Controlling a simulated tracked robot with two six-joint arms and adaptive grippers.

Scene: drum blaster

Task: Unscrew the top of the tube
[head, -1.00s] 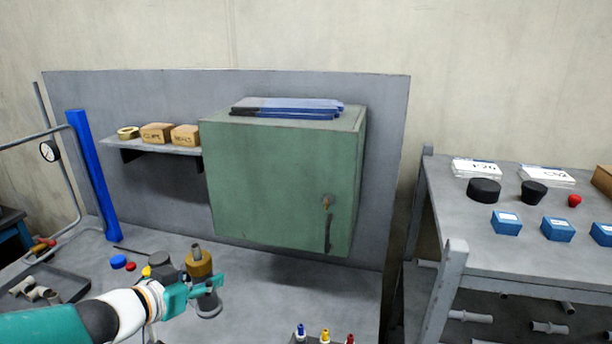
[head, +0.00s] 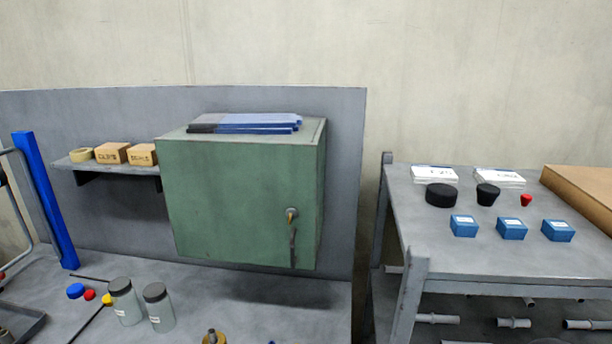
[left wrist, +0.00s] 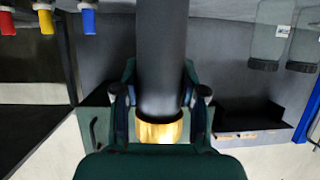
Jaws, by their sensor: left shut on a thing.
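In the left wrist view my left gripper (left wrist: 160,88) is shut on a dark grey cylinder (left wrist: 160,50), which looks like the tube. The cylinder runs between the two fingers, and a brass-coloured band or end (left wrist: 158,131) shows on it close to the palm. The fingers hide part of its sides, and its far end runs out of the frame. In the head view a brass-coloured piece with a dark tip (head: 214,338) just shows at the bottom edge; I cannot tell whether it is part of the held thing. My right gripper is in no view.
Two grey jars with dark lids (head: 125,304) stand on the bench, beside blue, red and yellow caps (head: 75,291). A green cabinet (head: 235,195) is behind. A shelf unit (head: 500,250) with stoppers and blue boxes stands right. Small coloured-top bottles (left wrist: 45,18) show in the wrist view.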

